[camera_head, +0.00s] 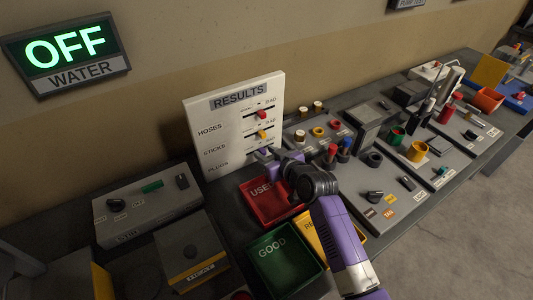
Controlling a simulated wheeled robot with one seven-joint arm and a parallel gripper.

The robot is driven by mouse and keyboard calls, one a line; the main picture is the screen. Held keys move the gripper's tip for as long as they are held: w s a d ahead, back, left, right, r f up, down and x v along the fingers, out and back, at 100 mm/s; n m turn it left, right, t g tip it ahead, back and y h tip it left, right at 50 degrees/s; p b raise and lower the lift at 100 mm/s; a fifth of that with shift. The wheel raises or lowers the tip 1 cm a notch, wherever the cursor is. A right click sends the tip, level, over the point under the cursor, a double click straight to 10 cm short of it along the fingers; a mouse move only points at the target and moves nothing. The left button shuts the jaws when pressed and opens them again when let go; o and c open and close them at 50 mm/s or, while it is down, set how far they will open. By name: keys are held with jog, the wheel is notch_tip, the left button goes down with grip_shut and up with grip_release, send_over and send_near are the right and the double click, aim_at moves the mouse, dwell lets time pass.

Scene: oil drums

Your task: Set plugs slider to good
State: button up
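A white RESULTS board (205,110) stands upright at the back of the bench, with rows labelled HOSES, STICKS and PLUGS. The hoses slider (262,115) has a red knob and the sticks slider (261,134) an orange-yellow knob, both right of the row labels. My gripper (266,154) is at the right part of the PLUGS row, right in front of the board. It covers the plugs slider, so its knob and position are hidden. I cannot tell whether the fingers touch or hold the knob.
Below my arm stand a red bin (262,207), a green GOOD bin (278,262) and a yellow bin (312,234). Control panels with knobs and caps (385,200) fill the right bench. A grey switch box (150,208) stands left. A lit OFF WATER sign (68,53) hangs on the wall.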

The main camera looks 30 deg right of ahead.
grip_shut()
dwell(1.2)
